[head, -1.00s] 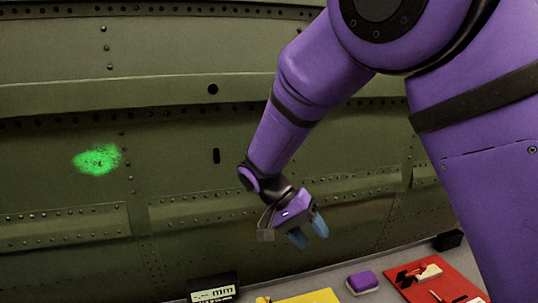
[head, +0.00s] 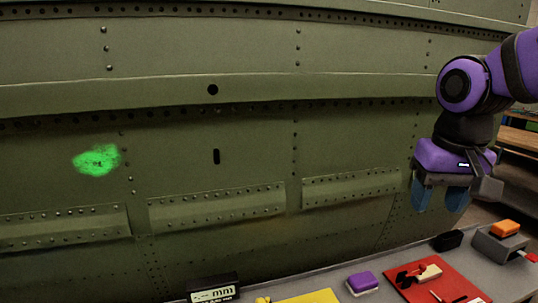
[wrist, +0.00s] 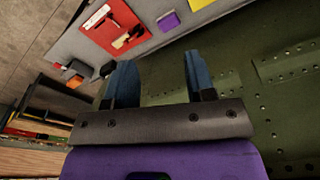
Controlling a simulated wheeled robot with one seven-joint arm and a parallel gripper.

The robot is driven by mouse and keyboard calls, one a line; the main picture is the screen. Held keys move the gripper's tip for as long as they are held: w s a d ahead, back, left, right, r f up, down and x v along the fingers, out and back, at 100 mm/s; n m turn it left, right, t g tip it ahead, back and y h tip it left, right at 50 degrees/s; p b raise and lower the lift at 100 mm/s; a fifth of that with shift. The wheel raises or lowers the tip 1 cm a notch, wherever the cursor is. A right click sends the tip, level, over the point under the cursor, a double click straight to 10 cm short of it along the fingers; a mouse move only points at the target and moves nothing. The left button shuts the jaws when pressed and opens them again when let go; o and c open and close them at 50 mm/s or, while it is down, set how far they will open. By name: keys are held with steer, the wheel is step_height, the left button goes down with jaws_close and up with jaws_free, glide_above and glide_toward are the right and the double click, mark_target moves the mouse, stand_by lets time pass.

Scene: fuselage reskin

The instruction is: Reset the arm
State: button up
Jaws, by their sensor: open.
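My purple arm is folded at the right of the head view. My gripper (head: 440,198) hangs there with its two blue fingers pointing down and spread apart, with nothing between them. It is in front of the right part of the green fuselage panel (head: 250,140), above the bench's back right. In the wrist view my gripper (wrist: 160,75) also shows its two blue fingers apart and empty, with the bench beyond their tips.
The grey bench (head: 325,280) bears a gauge marked mm (head: 213,290), a yellow mat (head: 305,297), a purple block (head: 362,282), a red mat (head: 445,290) with tools, a black block (head: 447,240) and an orange block (head: 504,228). A bright green patch (head: 97,160) marks the panel. Wooden shelves (wrist: 40,125) stand beyond the bench.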

steer(key=s+d+r+n+t, duration=0.1)
steer(key=s+d+r+t, duration=0.1)
steer(key=s, duration=0.6)
steer(key=shift+s+d+t, duration=0.4)
steer(key=shift+d+t, duration=0.3)
steer(key=shift+t, duration=0.3)
